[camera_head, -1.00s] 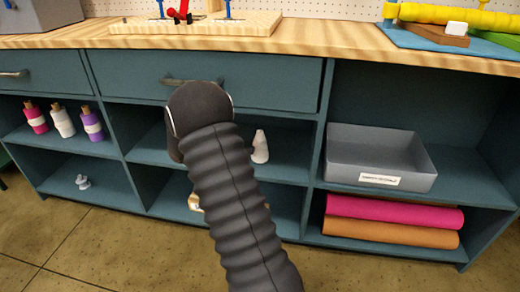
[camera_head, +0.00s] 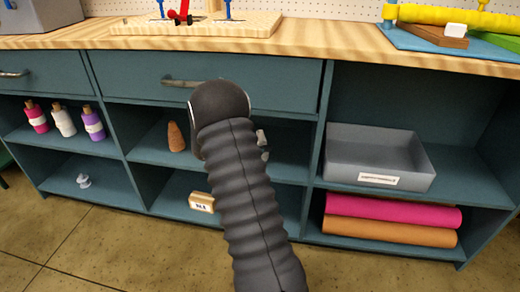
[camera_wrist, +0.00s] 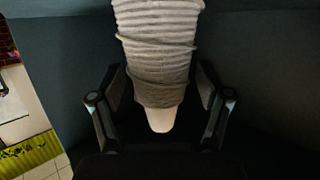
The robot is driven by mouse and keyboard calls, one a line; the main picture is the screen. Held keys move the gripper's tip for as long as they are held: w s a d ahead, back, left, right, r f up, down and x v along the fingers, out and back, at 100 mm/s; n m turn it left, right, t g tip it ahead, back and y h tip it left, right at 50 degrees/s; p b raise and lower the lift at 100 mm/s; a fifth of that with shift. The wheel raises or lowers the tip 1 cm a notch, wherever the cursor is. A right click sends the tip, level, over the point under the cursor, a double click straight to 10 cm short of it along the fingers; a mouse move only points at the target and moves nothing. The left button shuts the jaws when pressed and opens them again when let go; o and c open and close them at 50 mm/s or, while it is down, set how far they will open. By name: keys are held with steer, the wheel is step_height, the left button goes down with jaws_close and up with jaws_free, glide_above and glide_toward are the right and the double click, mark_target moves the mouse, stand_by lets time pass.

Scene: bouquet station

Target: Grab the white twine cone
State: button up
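The white twine cone (camera_wrist: 160,45) fills the upper middle of the wrist view, its narrow pale tip pointing down in the picture. My gripper (camera_wrist: 162,108) is open, with one finger on each side of the cone's narrower part. I cannot tell whether either finger touches it. In the head view my arm hides most of the gripper and the cone; only a small pale patch of it (camera_head: 261,136) shows right of my arm, on the middle compartment's upper shelf.
A brown cone (camera_head: 176,137) stands left of my arm on the same shelf. A small labelled box (camera_head: 201,202) sits below. A grey bin (camera_head: 378,158) is in the right compartment, beyond a divider. A drawer (camera_head: 140,75) and the wooden counter (camera_head: 300,43) lie above.

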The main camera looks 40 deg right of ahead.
steer(key=c, duration=1.1)
steer(key=shift+r, duration=0.1)
